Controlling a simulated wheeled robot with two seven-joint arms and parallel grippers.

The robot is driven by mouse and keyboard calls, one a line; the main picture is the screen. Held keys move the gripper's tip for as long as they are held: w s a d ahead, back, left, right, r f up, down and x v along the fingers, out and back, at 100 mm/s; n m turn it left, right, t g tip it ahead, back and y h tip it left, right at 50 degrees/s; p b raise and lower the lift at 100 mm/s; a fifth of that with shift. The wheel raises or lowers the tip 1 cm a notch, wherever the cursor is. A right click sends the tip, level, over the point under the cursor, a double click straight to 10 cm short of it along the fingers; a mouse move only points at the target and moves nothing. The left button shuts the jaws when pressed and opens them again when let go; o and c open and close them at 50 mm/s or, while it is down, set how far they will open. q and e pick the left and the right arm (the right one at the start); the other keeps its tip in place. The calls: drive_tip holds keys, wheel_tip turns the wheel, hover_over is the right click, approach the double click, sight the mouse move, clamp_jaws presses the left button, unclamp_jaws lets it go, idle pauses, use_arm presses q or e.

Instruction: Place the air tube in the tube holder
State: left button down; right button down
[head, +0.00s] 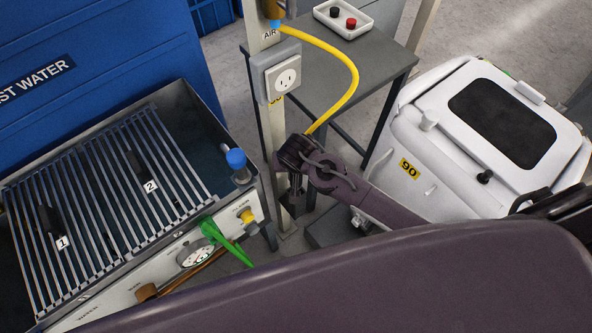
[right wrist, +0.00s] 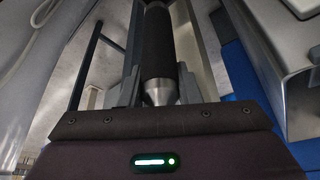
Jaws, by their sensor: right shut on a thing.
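In the head view the gripper and wrist mostly hide this piece. I cannot make out the tube holder for certain. My left gripper is not in view.
A grey socket box (head: 277,72) sits on the post (head: 268,135). A grated sink (head: 190,95) with a blue-capped fitting (head: 237,160) and green handle (head: 224,240) stands left. A grey table (head: 372,62) and white machine (head: 440,110) stand right. My purple arm covers the front.

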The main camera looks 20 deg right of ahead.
drive_tip(key=shift+f, duration=2.1)
drive_tip(key=c, duration=1.1)
unclamp_jaws()
drive_tip(key=shift+f, duration=0.15)
drive_tip(key=shift+o, duration=0.2)
drive_tip(key=v, duration=1.2)
drive_tip(key=shift+s, duration=0.1)
